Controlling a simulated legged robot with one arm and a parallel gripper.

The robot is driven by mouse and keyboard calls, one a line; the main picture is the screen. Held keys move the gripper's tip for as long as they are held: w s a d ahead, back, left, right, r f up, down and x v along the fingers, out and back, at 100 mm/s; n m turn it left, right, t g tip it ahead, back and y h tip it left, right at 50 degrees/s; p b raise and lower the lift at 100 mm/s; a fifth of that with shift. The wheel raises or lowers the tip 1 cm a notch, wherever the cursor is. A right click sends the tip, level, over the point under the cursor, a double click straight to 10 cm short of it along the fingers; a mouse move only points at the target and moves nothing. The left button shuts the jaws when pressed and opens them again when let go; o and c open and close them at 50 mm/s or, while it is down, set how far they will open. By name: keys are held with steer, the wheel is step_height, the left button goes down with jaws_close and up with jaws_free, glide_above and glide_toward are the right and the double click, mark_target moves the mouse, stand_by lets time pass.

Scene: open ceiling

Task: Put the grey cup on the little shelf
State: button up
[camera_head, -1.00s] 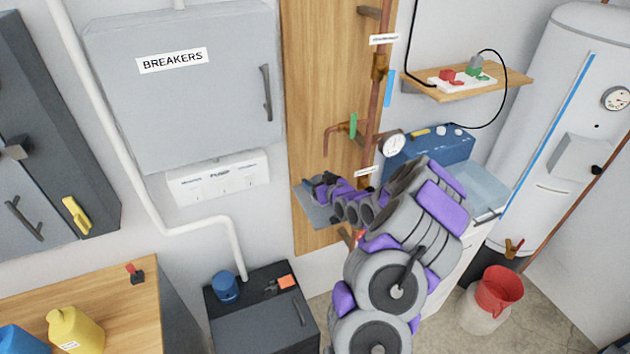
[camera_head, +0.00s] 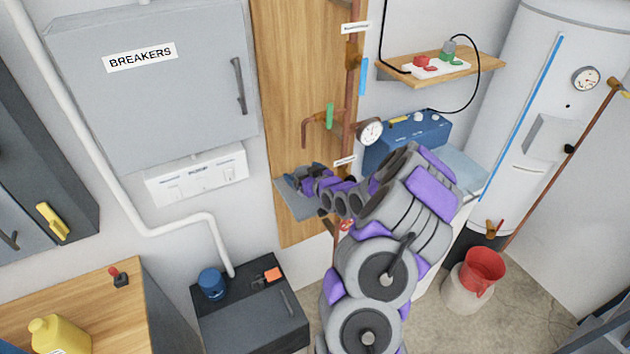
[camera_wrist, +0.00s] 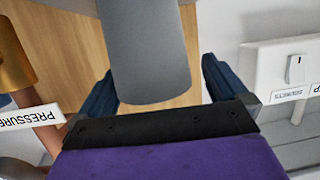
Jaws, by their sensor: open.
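The grey cup (camera_wrist: 148,55) fills the upper middle of the wrist view, a smooth grey cylinder between my two dark blue fingers. The wrist picture is upside down. The cup's far end reaches a grey surface at the top edge that looks like the little shelf (camera_wrist: 78,6); any contact there is not clear. My gripper (camera_wrist: 158,85) is open, with a gap visible on both sides of the cup. In the head view my gripper (camera_head: 304,176) is just above the little grey shelf (camera_head: 297,207) on the wooden board. The cup is hard to pick out there.
Copper pipe with a green-handled tap (camera_head: 329,116) and a gauge (camera_head: 370,131) run close beside my arm. A white switch box (camera_head: 196,174) is on the wall to the left. A wooden shelf (camera_head: 450,72) with a socket strip is at the upper right.

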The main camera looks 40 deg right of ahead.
steer(key=v, duration=1)
steer(key=shift+p, duration=0.4)
steer(key=s+a+r+n+g+y, duration=0.15)
steer(key=a+g, duration=0.25)
steer(key=a, duration=0.5)
steer(key=s+a+r+n+g+y, duration=0.1)
steer(key=s+a+r+g, duration=0.2)
steer(key=a, duration=0.5)
steer(key=s+a+r+g, duration=0.2)
steer(key=s+a, duration=0.3)
steer(key=s, duration=0.4)
steer(key=s+a+r+g, duration=0.3)
steer(key=s+a, duration=0.3)
steer(key=s, duration=0.3)
steer(key=s+a+r+g, duration=0.3)
steer(key=s+a, duration=0.3)
steer(key=s, duration=0.3)
steer(key=shift+s+r+m+g, duration=0.25)
steer(key=shift+s+m+g, duration=0.1)
steer(key=shift+g, duration=0.25)
steer(key=shift+f, duration=0.15)
